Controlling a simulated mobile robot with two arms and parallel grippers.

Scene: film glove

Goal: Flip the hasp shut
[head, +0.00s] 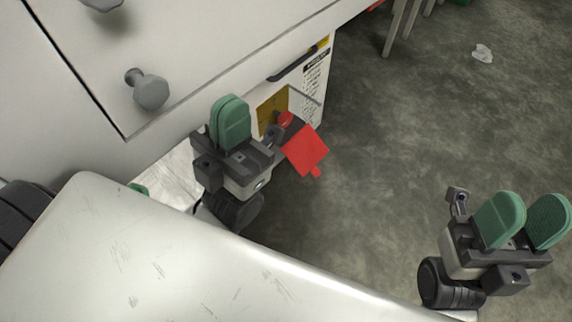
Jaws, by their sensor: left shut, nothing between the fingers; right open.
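The red hasp (305,151) stands out from the front of a white cabinet, swung away from its face. It has a small red tab at its lower end and a red round part at its upper left. A brownish-yellow plate (272,108) sits on the cabinet face behind it. My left gripper (230,122), with green finger pads, is shut and empty just left of the hasp, apart from it in the picture. My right gripper (523,221) is open and empty at the lower right, far from the hasp. Part of the hasp's mounting is hidden by my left gripper.
The white cabinet (220,75) fills the upper left, with a grey knob (149,90) and a dark handle (293,65). A label (315,85) is on its right edge. Grey floor (400,140) is open to the right, with a crumpled white scrap (482,53).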

